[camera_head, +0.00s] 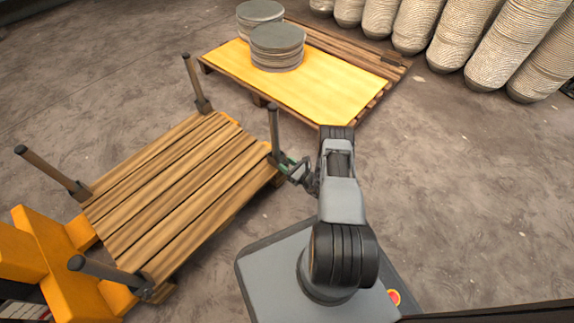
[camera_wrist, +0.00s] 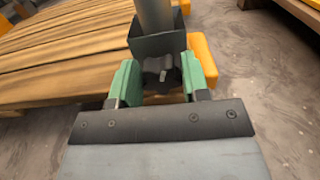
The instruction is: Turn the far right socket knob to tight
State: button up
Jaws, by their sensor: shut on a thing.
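A wooden pallet (camera_head: 165,185) has an upright post in a socket at each corner. The far right post (camera_head: 273,125) stands upright in its dark socket. In the wrist view that socket (camera_wrist: 158,44) carries a dark lobed knob (camera_wrist: 162,74) on its near face, below the grey post (camera_wrist: 155,15). My gripper (camera_head: 296,172) reaches the socket from the right. Its green fingers (camera_wrist: 162,80) stand one on each side of the knob and are shut on it. In the head view the knob is too small and covered to make out.
An orange pallet truck (camera_head: 50,265) stands at the pallet's near left. Behind is another pallet with a yellow sheet (camera_head: 310,85) and stacks of round discs (camera_head: 277,47). Tall stacks (camera_head: 455,35) line the back right. The floor to the right of my arm is clear.

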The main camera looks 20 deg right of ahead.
jog(key=m, duration=0.4)
jog(key=shift+d+f+m, duration=0.1)
jog(key=shift+d+m, duration=0.05)
jog(key=shift+m, duration=0.25)
jog(key=shift+d+m, duration=0.1)
jog(key=shift+m, duration=1.7)
jog(key=shift+f, duration=0.1)
jog(key=o, duration=0.7)
jog(key=shift+o, duration=1.1)
